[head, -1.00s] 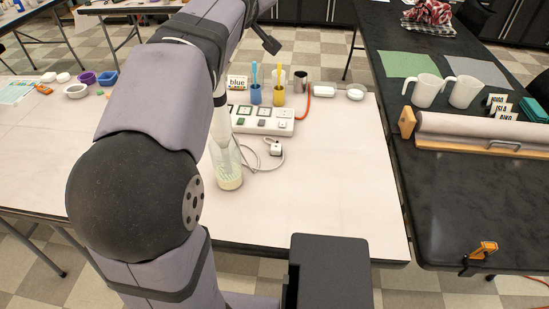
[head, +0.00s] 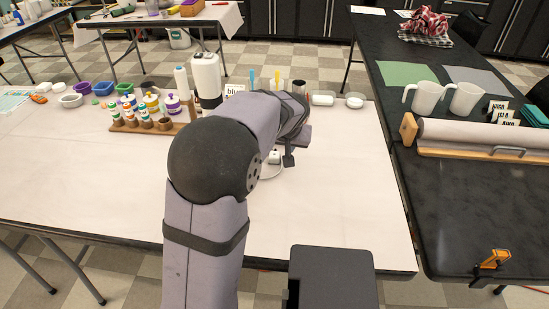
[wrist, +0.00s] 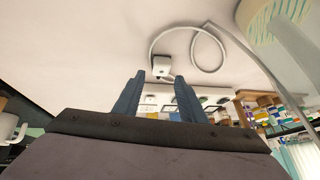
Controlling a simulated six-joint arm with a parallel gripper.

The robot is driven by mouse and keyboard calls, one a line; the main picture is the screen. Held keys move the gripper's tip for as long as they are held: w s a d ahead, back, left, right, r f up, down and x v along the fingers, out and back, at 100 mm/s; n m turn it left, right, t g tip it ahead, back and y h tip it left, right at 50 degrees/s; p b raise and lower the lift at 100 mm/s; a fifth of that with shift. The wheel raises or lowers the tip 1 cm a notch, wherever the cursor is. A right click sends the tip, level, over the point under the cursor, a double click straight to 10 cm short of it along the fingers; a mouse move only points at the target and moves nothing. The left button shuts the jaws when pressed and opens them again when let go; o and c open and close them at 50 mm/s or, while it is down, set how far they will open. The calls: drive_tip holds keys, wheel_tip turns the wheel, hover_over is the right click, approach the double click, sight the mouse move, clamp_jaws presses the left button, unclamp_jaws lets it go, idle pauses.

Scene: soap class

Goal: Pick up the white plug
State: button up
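The white plug (wrist: 162,68) lies on the pale table top, just beyond and between my fingertips in the wrist view. My gripper (wrist: 159,80) is open and empty, with two blue-grey fingers apart. No contact with the plug is visible.
In the wrist view, part of the power strip (wrist: 165,100) shows behind my fingers, and a clear vessel (wrist: 270,22) stands at upper right. In the head view, a paint rack (head: 148,126) and white bottle (head: 206,80) stand left. The table's right front (head: 345,195) is clear.

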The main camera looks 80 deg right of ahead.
sight(275, 154)
drive_tip(key=shift+x, duration=2.7)
drive_tip(key=shift+w, duration=0.1)
drive_tip(key=c, duration=0.8)
